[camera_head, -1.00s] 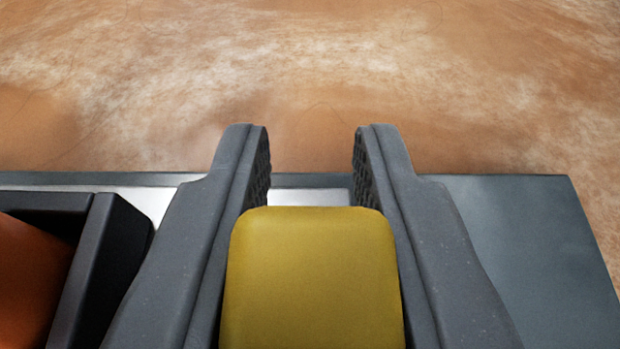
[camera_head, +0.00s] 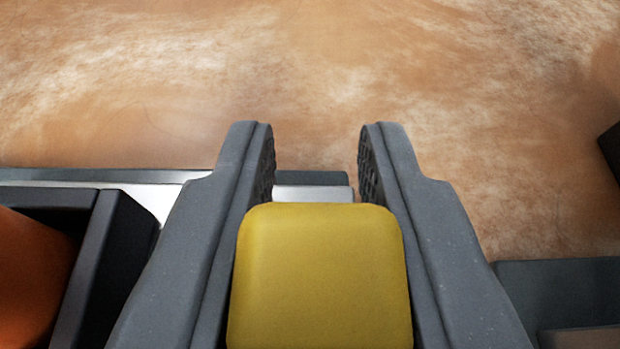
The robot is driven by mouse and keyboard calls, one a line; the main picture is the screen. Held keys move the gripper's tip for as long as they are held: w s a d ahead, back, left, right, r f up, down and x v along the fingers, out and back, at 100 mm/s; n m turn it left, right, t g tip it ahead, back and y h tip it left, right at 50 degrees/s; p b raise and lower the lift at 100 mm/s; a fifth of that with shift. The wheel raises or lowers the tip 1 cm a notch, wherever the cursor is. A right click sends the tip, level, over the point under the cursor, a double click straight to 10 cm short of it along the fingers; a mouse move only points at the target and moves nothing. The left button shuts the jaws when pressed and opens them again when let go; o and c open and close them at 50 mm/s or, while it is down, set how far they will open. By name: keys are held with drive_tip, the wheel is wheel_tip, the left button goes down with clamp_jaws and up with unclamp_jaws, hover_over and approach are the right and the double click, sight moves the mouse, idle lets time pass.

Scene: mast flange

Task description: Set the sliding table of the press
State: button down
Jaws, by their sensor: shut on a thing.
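A yellow block (camera_head: 320,280), likely a handle, fills the lower middle of the view between the jaws. My gripper (camera_head: 316,160) is shut on it, with one dark grey finger along each side. The fingertips reach beyond the block. At the lower left is a black-walled holder (camera_head: 118,245) with an orange thing (camera_head: 30,275) inside. A bright metal strip (camera_head: 312,194) shows behind the block and again left of the left finger. How the block joins the holder or strip is hidden by my gripper.
A dark grey edge (camera_head: 100,175) runs behind the strip and ends near the right finger. A grey slab (camera_head: 560,275) lies at the lower right. A dark thing (camera_head: 610,150) shows at the right edge. Brown ground (camera_head: 300,70) fills the back.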

drive_tip(key=shift+d, duration=0.2)
drive_tip(key=c, duration=1.2)
unclamp_jaws()
drive_tip(key=shift+d+f, duration=0.1)
drive_tip(key=shift+d, duration=0.05)
drive_tip(key=shift+c, duration=0.2)
drive_tip(key=v, duration=1.3)
drive_tip(key=shift+s, duration=0.35)
